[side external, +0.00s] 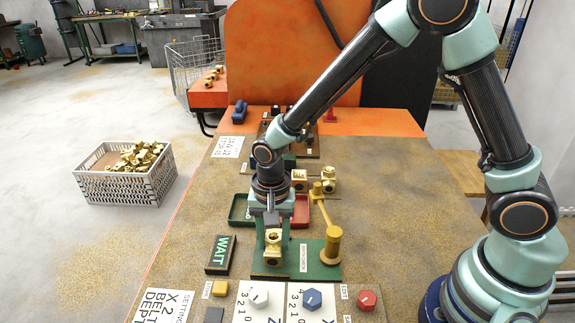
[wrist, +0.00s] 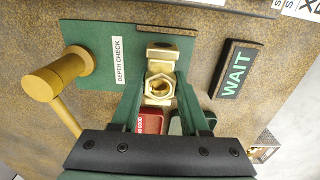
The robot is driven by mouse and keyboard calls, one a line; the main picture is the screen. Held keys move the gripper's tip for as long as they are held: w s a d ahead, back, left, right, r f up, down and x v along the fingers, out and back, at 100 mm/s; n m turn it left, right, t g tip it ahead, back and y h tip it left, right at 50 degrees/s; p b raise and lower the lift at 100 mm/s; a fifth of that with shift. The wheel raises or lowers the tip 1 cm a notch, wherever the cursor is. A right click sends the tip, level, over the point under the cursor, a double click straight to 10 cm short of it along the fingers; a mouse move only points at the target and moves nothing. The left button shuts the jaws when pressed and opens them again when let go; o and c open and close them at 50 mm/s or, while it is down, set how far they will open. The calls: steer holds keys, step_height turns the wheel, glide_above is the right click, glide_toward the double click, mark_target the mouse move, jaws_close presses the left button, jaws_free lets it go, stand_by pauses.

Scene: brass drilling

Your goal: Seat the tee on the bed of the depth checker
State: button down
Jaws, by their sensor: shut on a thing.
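My gripper (side external: 272,232) points down and is shut on a brass tee (side external: 273,247), whose open round mouth faces the side camera. In the wrist view the tee (wrist: 160,87) sits between the two green fingers of my gripper (wrist: 161,100). The depth checker (side external: 318,268) is a green plate with a yellow post and arm (side external: 333,240) to the right of the tee. The tee is over the plate's left part, where the bed is mostly hidden by it. The checker's plate (wrist: 102,35) also shows in the wrist view. I cannot tell whether the tee touches the bed.
Red (side external: 301,212) and green (side external: 238,210) trays lie behind the checker. A WAIT sign (side external: 220,254) stands to its left. Dials (side external: 312,299) and a red knob (side external: 366,300) line the front. Other brass parts (side external: 329,173) sit farther back. A crate of fittings (side external: 125,180) stands on the floor.

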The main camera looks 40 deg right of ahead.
steer(key=shift+f, duration=0.55)
stand_by(0.4)
steer(key=shift+c, duration=1.6)
jaws_free()
steer(key=o, duration=0.3)
steer(key=shift+r, duration=3.45)
